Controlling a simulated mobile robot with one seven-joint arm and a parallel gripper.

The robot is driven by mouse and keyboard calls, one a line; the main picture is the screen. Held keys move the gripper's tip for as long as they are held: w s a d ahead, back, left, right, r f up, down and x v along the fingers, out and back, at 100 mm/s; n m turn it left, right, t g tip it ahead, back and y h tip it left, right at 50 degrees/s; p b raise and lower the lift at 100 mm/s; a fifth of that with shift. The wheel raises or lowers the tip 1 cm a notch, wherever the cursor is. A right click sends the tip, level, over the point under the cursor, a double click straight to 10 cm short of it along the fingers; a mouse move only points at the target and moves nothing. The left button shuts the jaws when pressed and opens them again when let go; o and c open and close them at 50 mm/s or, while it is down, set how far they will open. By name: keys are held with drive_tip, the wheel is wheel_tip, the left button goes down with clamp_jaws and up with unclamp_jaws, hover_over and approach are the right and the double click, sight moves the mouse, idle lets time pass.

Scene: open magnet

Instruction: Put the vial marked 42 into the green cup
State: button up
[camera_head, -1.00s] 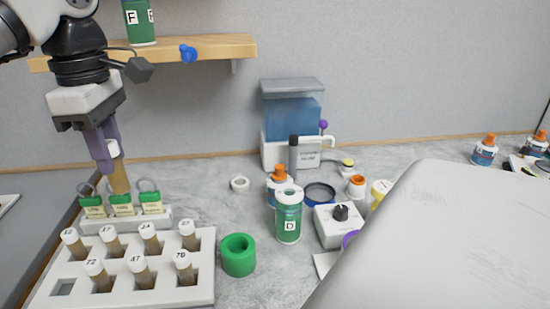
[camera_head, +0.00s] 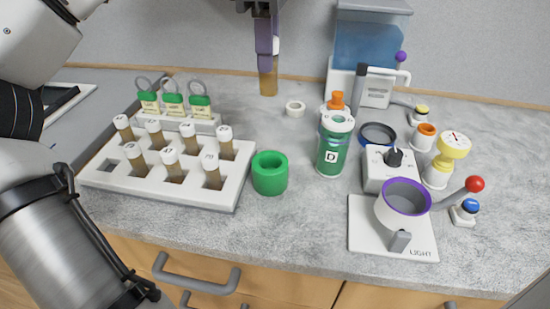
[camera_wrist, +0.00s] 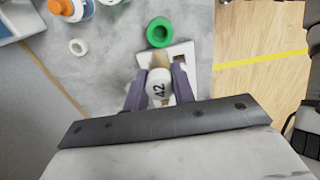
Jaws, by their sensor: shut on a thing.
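My gripper (camera_head: 267,48) is shut on a vial with brown contents (camera_head: 268,82), which hangs upright above the back of the counter. In the wrist view the vial's white cap (camera_wrist: 159,88) reads 42 between the purple fingers. The green cup (camera_head: 269,174) stands on the counter, right of the white rack, with its open top facing up. The held vial is above and behind the cup in the head view. The cup also shows in the wrist view (camera_wrist: 159,32), just beyond the vial.
The white rack (camera_head: 232,190) holds several white-capped vials and one empty slot at its left. Green-labelled tags (camera_head: 174,104) stand behind it. A green jar marked D (camera_head: 333,150), a knob box (camera_head: 378,178) and a purple-rimmed bowl device (camera_head: 403,204) are right of the cup. A white ring (camera_head: 295,107) lies behind it.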

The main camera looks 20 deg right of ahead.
sight(269, 78)
wheel_tip(269, 78, down, 17)
drive_tip(key=shift+r, duration=0.1)
idle(0.3)
drive_tip(key=shift+b, duration=0.3)
drive_tip(key=shift+f, duration=0.4)
drive_tip(key=o, duration=1)
drive_tip(key=shift+r, duration=0.1)
wheel_tip(269, 78, up, 13)
drive_tip(key=shift+f, duration=0.2)
